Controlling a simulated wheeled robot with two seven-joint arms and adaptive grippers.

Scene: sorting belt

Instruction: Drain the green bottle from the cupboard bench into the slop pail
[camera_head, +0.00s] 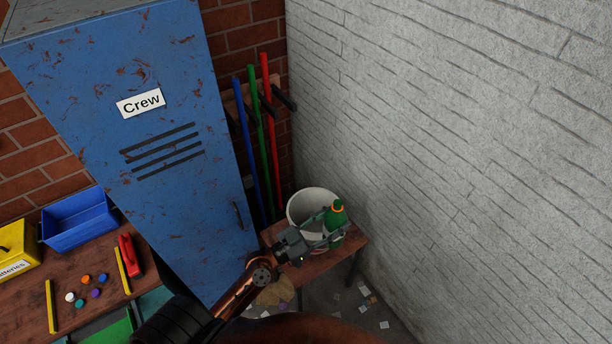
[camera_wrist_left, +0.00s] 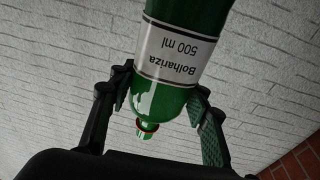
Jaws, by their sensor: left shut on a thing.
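The green bottle (camera_head: 337,224) has an orange-red ring at its neck and is roughly upright, neck up, in the head view. My left gripper (camera_head: 328,231) is shut around its body. In the left wrist view, the bottle (camera_wrist_left: 188,60) shows a white label reading "Bolhariza 500 ml" between the fingers of my left gripper (camera_wrist_left: 165,108). The pale slop pail (camera_head: 299,207) stands just behind and left of the bottle, partly hidden by gripper and bottle. I cannot tell whether the bottle's base touches the bench. My right gripper is not in view.
The pail is on a small wooden bench (camera_head: 311,269) beside the grey wall (camera_head: 470,150). A blue "Crew" locker (camera_head: 165,110) rises at left. Coloured poles (camera_head: 256,135) lean behind. A worktable (camera_head: 30,315) with bins is lower left. Litter (camera_head: 364,290) lies on the floor.

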